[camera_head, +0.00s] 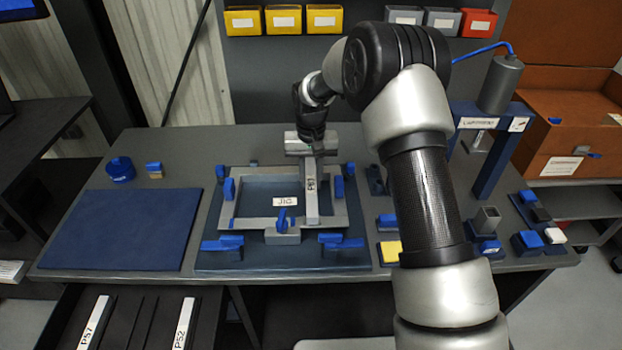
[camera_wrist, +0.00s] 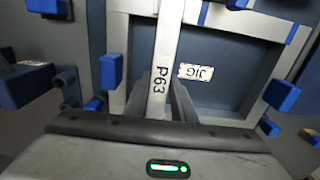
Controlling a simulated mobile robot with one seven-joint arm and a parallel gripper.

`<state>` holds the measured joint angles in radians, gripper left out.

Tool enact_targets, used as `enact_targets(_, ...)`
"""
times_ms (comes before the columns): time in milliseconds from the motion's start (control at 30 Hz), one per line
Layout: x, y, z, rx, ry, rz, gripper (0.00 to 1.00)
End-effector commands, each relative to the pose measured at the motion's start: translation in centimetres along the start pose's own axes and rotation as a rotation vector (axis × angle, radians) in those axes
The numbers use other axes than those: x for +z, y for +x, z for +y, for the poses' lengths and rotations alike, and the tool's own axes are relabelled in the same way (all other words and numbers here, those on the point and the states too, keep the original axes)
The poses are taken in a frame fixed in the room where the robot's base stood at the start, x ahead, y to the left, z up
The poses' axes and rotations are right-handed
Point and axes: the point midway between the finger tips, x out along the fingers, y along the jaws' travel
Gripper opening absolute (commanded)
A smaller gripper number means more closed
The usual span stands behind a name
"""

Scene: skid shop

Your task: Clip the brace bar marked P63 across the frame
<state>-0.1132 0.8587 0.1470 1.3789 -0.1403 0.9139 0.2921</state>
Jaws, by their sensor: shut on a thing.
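The pale bar marked P63 (camera_head: 311,198) points from back to front over the right half of the light grey square frame (camera_head: 240,205). Its near end overlaps the frame's front rail in the picture; I cannot tell whether it touches. In the wrist view the bar (camera_wrist: 165,45) runs up from between my fingers, its P63 label readable. My gripper (camera_wrist: 165,100) is shut on the bar near its back end. The frame lies in the dark blue jig (camera_head: 215,258), which has blue clamps around it and a JIG label (camera_head: 286,202).
Bars P57 (camera_head: 94,322) and P52 (camera_head: 184,323) lie in a rack below the bench front. A blue mat (camera_head: 135,230) at left is clear. A blue press stand (camera_head: 497,150) and several small blocks stand at right. Yellow bins (camera_head: 283,20) hang behind.

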Motion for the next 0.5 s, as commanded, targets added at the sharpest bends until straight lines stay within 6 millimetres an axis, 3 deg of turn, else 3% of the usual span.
enact_targets(500, -0.01, 0.42, 0.0, 0.0, 0.0, 0.001, 0.0)
